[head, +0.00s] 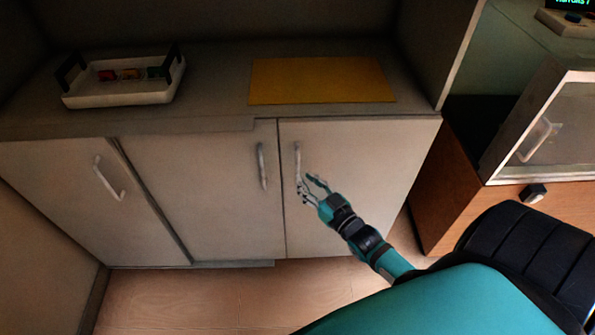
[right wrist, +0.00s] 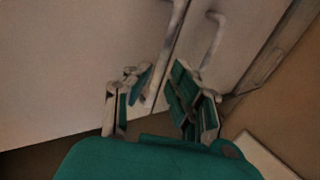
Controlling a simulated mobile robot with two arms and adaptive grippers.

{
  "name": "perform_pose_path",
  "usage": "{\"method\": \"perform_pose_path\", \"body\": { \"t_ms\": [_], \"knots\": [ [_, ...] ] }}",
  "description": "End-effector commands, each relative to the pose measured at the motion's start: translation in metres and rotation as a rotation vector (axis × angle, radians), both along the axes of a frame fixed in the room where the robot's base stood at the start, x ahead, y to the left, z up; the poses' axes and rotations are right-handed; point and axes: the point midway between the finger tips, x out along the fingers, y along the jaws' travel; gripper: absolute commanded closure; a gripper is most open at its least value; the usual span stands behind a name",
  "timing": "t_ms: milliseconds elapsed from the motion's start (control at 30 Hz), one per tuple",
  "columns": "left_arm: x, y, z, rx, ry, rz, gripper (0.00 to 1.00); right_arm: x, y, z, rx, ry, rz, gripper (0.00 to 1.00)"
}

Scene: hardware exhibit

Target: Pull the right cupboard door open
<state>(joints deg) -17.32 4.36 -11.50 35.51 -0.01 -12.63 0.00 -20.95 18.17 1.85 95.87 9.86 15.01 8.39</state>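The right cupboard door (head: 358,160) is pale and looks closed, flush with its neighbour. Its upright metal handle (head: 297,158) is near the door's left edge; it also shows in the right wrist view (right wrist: 213,42). My right gripper (head: 309,187) is open at the lower end of this handle, coming from the lower right. The left gripper is not in view.
The middle door (head: 205,200) has a handle (head: 262,167) close by. A left door (head: 75,190) has its own handle. On the counter are a white tray (head: 120,97) and a yellow mat (head: 320,80). A wooden cabinet (head: 460,205) stands to the right. Floor (head: 200,300) in front is clear.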

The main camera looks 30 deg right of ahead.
Motion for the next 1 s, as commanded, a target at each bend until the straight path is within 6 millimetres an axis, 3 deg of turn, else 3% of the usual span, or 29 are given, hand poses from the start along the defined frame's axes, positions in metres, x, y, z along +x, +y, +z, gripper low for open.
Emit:
{"method": "perform_pose_path", "body": {
  "t_ms": [100,300,633,800,1000],
  "knots": [
    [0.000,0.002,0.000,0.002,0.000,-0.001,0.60,0.022,0.000,0.001,-0.001,-0.001,0.000,0.79],
    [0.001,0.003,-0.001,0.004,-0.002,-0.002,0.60,0.041,0.001,0.000,0.000,0.000,0.000,0.79],
    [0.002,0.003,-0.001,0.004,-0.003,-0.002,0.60,0.045,0.002,-0.001,0.000,0.002,0.000,0.79],
    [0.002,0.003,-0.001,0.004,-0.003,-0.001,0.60,0.045,0.002,0.000,0.000,0.002,0.000,0.99],
    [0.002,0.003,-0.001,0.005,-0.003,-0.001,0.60,0.045,0.002,0.000,0.000,0.001,0.000,1.00]
  ]
}}
